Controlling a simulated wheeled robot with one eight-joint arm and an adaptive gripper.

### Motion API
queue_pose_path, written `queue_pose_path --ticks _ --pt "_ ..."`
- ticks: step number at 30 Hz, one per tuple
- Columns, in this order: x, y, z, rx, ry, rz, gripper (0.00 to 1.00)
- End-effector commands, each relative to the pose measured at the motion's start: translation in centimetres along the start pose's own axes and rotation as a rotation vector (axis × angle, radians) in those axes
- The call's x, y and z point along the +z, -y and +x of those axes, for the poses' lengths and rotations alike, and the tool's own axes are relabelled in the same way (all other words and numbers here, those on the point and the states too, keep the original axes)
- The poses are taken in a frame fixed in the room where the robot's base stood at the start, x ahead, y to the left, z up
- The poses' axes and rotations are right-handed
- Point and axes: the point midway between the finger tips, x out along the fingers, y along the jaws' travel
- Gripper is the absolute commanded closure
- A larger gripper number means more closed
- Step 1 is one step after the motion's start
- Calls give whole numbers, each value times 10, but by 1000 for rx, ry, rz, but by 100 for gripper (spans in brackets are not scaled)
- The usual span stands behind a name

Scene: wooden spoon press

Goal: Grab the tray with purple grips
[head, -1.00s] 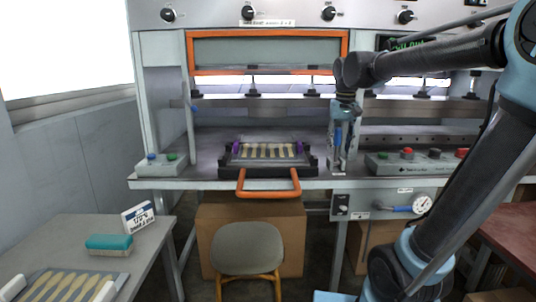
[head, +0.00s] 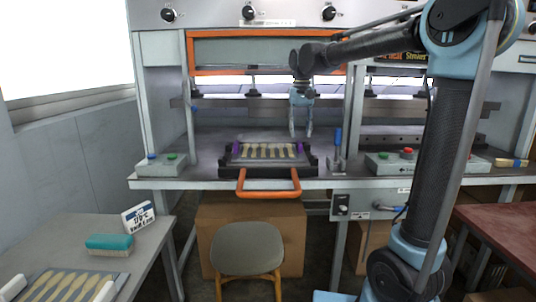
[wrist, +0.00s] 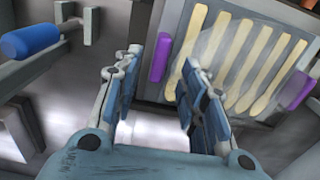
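The tray with purple grips (head: 268,158) sits on the press bed, in a dark frame with an orange handle (head: 268,194) at its front. It holds several pale wooden spoons in a row. In the wrist view the tray (wrist: 210,95) is at the upper right, with one purple grip (wrist: 160,57) near the middle and the other (wrist: 295,90) at the right edge. My gripper (head: 301,133) is open and empty, pointing down, above the bed near the tray's right side. Its fingers in the wrist view (wrist: 155,95) are apart, and the right finger overlaps the tray's image.
A blue-handled lever (head: 338,140) stands right of the tray; it also shows in the wrist view (wrist: 30,42). The orange-framed press guard (head: 268,52) is above. A stool (head: 247,248) stands in front.

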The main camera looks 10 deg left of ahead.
Motion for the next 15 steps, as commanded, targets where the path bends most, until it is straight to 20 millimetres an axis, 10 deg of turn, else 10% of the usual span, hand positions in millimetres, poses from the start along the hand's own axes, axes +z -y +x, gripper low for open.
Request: queue_pose_path --ticks 15 --pt "-2 0 46 0 0 1 62"
